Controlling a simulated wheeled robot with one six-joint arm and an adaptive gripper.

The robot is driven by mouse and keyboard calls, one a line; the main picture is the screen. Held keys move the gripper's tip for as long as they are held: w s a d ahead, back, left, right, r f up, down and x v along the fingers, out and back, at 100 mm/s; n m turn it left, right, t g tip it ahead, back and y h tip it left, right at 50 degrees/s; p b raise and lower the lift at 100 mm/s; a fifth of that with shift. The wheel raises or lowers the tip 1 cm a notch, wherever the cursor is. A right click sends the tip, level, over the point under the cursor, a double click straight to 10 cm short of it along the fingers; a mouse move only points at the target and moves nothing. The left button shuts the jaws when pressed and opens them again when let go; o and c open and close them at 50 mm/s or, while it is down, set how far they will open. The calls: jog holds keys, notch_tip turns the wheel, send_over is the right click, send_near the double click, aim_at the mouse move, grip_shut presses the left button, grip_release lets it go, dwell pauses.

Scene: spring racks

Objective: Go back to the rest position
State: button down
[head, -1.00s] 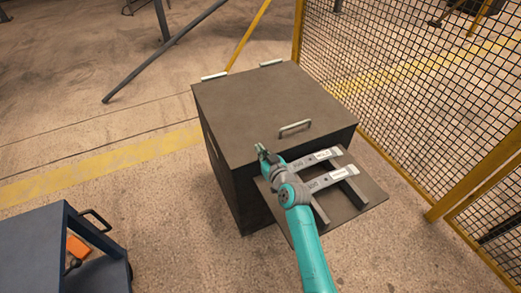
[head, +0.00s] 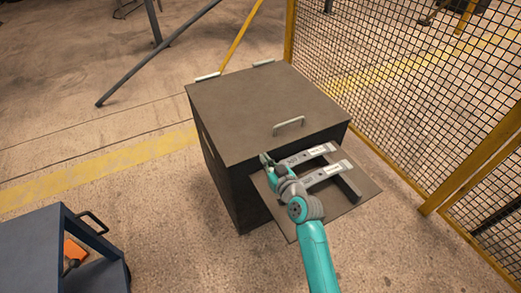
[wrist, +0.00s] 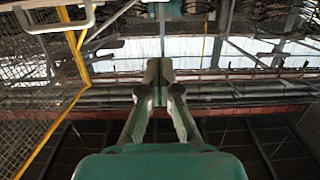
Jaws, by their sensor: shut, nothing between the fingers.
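My gripper (head: 266,160) is at the end of my teal arm, in front of the dark box's front edge and just left of the rack. In the wrist view my gripper (wrist: 160,85) has its fingers together with nothing between them. The view beyond it shows the hall's windows and beams. The grey rack (head: 345,186) with two labelled bars stands on a flat plate (head: 373,190) at the box's front. My arm hides part of the rack and plate.
The dark box (head: 250,95) has a closed lid with a metal handle (head: 289,126). A yellow-framed mesh fence (head: 420,80) stands at the right. A blue cart (head: 30,245) with an orange item (head: 75,250) is at lower left. Floor between cart and box is clear.

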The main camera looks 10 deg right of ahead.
jog(key=shift+s+d+f, duration=0.15)
jog(key=shift+s, duration=0.25)
jog(key=shift+s+d+f, duration=0.1)
jog(key=shift+s, duration=0.3)
jog(key=s+d+f+m+h, duration=0.1)
jog(key=s+d+f+h, duration=0.2)
jog(key=s, duration=1)
jog(key=s+d+f+m+h, duration=0.15)
jog(key=s+f, duration=0.35)
jog(key=s, duration=0.8)
jog(key=s+d+r, duration=0.1)
jog(key=s+r, duration=0.5)
jog(key=s, duration=0.6)
jog(key=s+d+r+m, duration=0.1)
jog(key=s+r, duration=0.5)
jog(key=s, duration=0.7)
jog(key=shift+d+g, duration=0.2)
jog(key=shift+g, duration=0.2)
